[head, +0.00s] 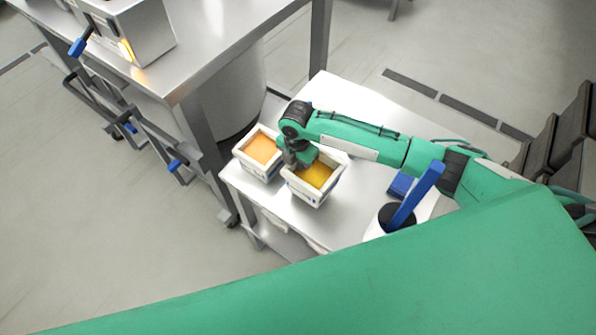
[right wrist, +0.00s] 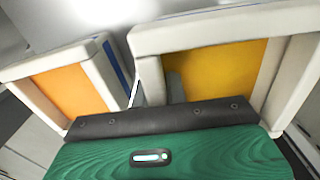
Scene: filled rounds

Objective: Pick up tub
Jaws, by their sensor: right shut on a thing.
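A white tub with yellow contents (head: 318,192) is at the small metal table, and my right gripper (head: 302,160) reaches down at its upper left rim. The right gripper is shut on this tub's wall. In the right wrist view the yellow tub (right wrist: 215,32) is close up, with a grey finger (right wrist: 175,88) on the inner side of its wall. A second white tub with orange contents (head: 259,150) stands just left of it; it also shows in the right wrist view (right wrist: 60,58). I cannot tell whether the yellow tub touches the table. My left gripper is not in view.
The small table (head: 352,92) has bare room behind the tubs. A white container with a dark top and blue handle (head: 412,200) stands at its right. A larger steel table (head: 215,40) with a metal machine (head: 140,35) is at the upper left.

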